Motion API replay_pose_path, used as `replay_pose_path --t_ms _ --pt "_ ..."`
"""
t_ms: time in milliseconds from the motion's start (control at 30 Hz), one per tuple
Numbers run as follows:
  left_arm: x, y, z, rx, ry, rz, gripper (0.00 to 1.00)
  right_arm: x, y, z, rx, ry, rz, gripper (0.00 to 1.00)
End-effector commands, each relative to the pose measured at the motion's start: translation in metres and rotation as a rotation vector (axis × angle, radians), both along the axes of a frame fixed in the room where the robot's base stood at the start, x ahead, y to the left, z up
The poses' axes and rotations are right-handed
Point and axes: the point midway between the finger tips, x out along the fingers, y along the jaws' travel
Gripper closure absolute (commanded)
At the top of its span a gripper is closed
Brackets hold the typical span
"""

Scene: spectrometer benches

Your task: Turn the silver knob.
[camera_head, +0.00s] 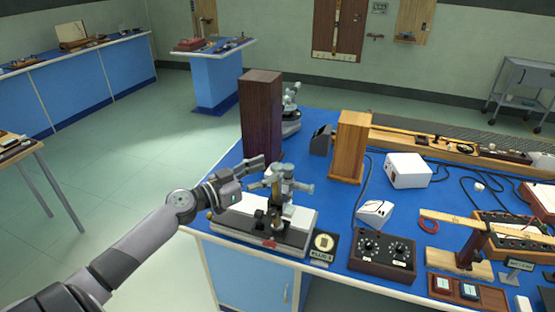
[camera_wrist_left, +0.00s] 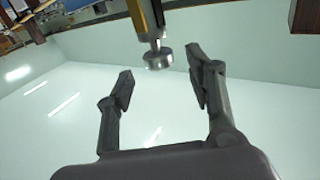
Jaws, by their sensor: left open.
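The silver knob (camera_wrist_left: 157,59) is a short metal cylinder on the end of a yellow and dark bar, at the top middle of the left wrist view. My left gripper (camera_wrist_left: 159,66) is open, and its two dark fingertips appear on either side of the knob with gaps. I cannot tell if the knob is fully between them in depth. In the head view my left gripper (camera_head: 260,171) is at the left side of a brass and grey instrument (camera_head: 290,186) on a white-and-black base (camera_head: 290,235). The knob is not clear there. My right gripper is not in view.
A tall dark wooden box (camera_head: 261,115) stands behind the gripper, with a microscope (camera_head: 290,112) beside it. A lighter wooden box (camera_head: 350,148) and a black control box (camera_head: 382,256) are to the right.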

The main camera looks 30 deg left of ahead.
Motion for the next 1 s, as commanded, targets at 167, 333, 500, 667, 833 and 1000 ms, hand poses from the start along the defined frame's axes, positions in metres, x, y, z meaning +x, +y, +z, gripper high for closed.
replay_pose_path --t_ms 167,333,500,667,833,1000 --pt "0.025 -0.009 0.004 -0.003 -0.001 0.001 0.51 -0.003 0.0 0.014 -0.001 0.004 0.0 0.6" --pt "0.039 -0.014 0.002 -0.003 -0.001 0.0 0.51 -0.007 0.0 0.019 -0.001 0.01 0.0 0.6" --pt "0.044 -0.016 0.0 0.0 0.0 0.0 0.51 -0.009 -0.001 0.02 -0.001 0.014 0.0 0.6" --pt "0.044 -0.017 0.0 0.0 0.0 0.0 0.51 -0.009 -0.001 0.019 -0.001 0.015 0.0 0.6" --pt "0.044 -0.016 0.0 -0.001 0.0 0.0 0.57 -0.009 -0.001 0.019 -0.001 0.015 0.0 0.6" --pt "0.044 -0.016 0.0 -0.001 0.0 0.0 0.69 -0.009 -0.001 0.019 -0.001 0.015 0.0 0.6"
